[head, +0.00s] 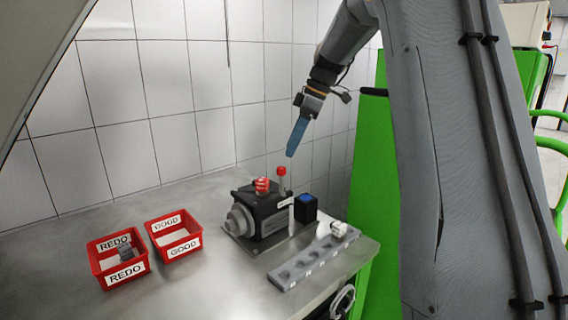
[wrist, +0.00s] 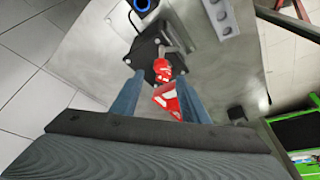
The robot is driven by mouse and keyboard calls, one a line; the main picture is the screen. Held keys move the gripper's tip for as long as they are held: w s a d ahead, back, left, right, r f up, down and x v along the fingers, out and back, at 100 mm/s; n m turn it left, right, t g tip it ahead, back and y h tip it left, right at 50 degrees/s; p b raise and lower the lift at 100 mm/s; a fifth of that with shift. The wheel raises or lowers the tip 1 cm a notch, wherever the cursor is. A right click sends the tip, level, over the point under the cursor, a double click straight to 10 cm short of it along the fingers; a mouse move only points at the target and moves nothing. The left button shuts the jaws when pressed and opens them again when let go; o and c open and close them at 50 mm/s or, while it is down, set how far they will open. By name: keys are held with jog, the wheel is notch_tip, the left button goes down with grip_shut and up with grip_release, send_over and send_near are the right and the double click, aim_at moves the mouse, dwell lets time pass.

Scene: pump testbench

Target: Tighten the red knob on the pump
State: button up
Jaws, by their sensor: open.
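The dark pump (head: 262,212) stands on the steel bench. A red knob with pale marks (head: 262,185) sits on its top. Beside it rises a thin post with a red tip (head: 281,171). My gripper (head: 290,154) points down above and slightly right of the knob, apart from the pump, with blue fingers. In the wrist view my gripper (wrist: 160,78) is open, its two fingers spread. The pump (wrist: 148,52) shows beyond them, with a rounded red part (wrist: 162,69) between the fingertips in the picture. I cannot tell whether that part is the knob or the post's tip.
A red REDO bin (head: 118,262) holding a grey part and a red GOOD bin (head: 173,237) stand left of the pump. A black box with a blue button (head: 306,208) and a grey holed strip (head: 312,262) lie to the right. A tiled wall stands behind.

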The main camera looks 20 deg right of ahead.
aim_at(284, 168)
jog(key=p+x, duration=0.2)
jog(key=x, duration=0.5)
jog(key=shift+s, duration=0.1)
jog(key=shift+c, duration=0.2)
jog(key=c, duration=1)
